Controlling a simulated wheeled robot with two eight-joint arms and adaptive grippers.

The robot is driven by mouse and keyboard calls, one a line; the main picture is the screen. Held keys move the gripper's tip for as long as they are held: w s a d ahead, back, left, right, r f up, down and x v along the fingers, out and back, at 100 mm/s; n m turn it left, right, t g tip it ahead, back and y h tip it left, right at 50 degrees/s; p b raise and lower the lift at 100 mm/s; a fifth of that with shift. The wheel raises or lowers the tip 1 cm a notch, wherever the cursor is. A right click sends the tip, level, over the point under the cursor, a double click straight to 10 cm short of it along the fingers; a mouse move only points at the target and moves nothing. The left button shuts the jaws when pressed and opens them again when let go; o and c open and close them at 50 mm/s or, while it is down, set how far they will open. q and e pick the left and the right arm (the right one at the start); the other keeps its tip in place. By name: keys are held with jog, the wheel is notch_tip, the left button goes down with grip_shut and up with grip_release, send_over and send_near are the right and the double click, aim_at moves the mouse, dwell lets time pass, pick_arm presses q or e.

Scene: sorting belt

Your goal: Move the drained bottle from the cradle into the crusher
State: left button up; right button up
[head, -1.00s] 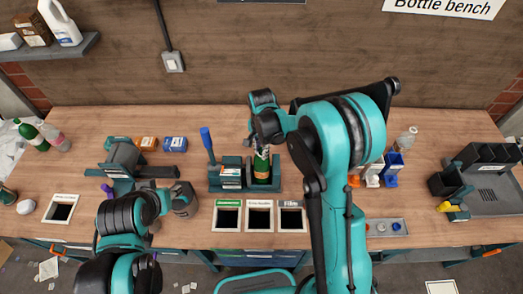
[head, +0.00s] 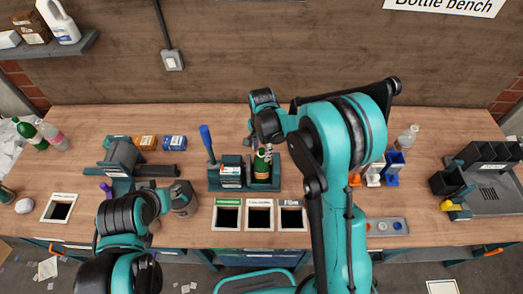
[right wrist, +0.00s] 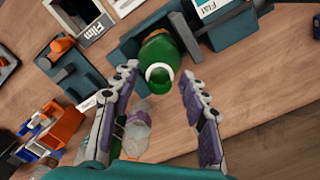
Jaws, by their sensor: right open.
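The green bottle (head: 262,170) stands upright in the dark teal cradle (head: 230,186) at the middle of the bench. In the right wrist view its green body and pale-ringed top (right wrist: 160,50) point at the camera. My right gripper (head: 267,150) is over the bottle's top; the wrist view shows its two fingers (right wrist: 159,76) spread apart on either side of the top, with gaps. A unit with a blue lever (head: 207,140) stands left of the bottle; I cannot tell whether it is the crusher. My left gripper (head: 183,200) hangs low at left, its jaws unclear.
Three labelled openings, one marked Film (head: 292,217), lie in front of the cradle. A dark device with a horizontal cylinder (head: 155,171) stands at left. Orange, white and blue holders (head: 394,166) and a clear bottle (head: 407,139) are at right. The bench behind the cradle is clear.

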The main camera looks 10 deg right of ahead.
notch_tip(320, 180, up, 12)
jog(key=s+d+f+n+t+b, duration=0.3)
jog(key=s+f+n+b, duration=0.2)
jog(key=s+b, duration=0.3)
jog(key=s+d+f+n+t+b, duration=0.3)
jog(key=s+f+n+b, duration=0.3)
jog(key=s, duration=0.5)
jog(key=shift+s+d+f+t+b, duration=0.35)
jog(key=shift+f+t+b, duration=0.25)
jog(key=shift+b, duration=0.6)
